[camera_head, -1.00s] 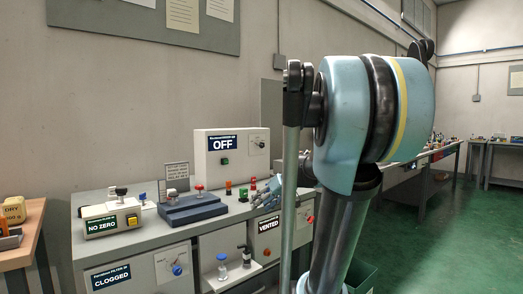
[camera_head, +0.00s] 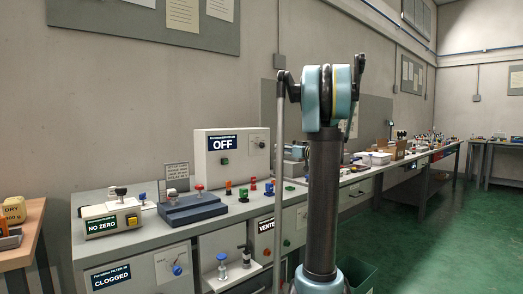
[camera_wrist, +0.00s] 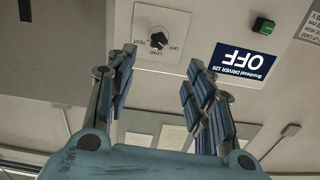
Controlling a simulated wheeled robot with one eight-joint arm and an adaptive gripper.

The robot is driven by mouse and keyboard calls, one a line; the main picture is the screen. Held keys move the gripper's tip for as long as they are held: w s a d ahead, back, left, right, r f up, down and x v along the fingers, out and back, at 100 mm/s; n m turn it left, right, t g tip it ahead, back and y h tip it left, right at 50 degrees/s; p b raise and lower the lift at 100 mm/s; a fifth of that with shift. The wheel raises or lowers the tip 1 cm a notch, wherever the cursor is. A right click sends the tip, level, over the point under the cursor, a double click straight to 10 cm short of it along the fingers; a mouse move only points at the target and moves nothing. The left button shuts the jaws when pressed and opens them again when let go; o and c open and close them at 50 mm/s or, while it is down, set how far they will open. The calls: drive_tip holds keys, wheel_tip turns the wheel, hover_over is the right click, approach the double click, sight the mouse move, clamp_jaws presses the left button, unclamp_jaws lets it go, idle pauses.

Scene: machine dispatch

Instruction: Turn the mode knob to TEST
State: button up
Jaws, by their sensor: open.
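The mode knob (camera_wrist: 158,40) is a dark round knob on the pale driver box, shown upside down in the wrist view between the marks OFF, LOAD and TEST. Its exact pointer setting is hard to tell. In the head view the knob (camera_head: 256,144) is small, at the right of the white box (camera_head: 206,165) whose display (camera_head: 222,143) reads OFF. My gripper (camera_wrist: 161,58) is open and empty, its fingers spread below the knob in the wrist picture and apart from it. In the head view my arm stands right of the box; the fingertips are not clear there.
A green button (camera_wrist: 263,26) sits beside the display. Below the box, the bench holds a dark blue block (camera_head: 195,210) with a red knob, several small coloured parts, and a NO ZERO unit (camera_head: 110,218). A long bench with clutter runs along the wall to the right.

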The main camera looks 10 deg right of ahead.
sight(263, 146)
drive_tip(key=x, duration=1.7)
drive_tip(key=shift+w+a, duration=0.1)
drive_tip(key=shift+w, duration=0.15)
drive_tip(key=c, duration=1.1)
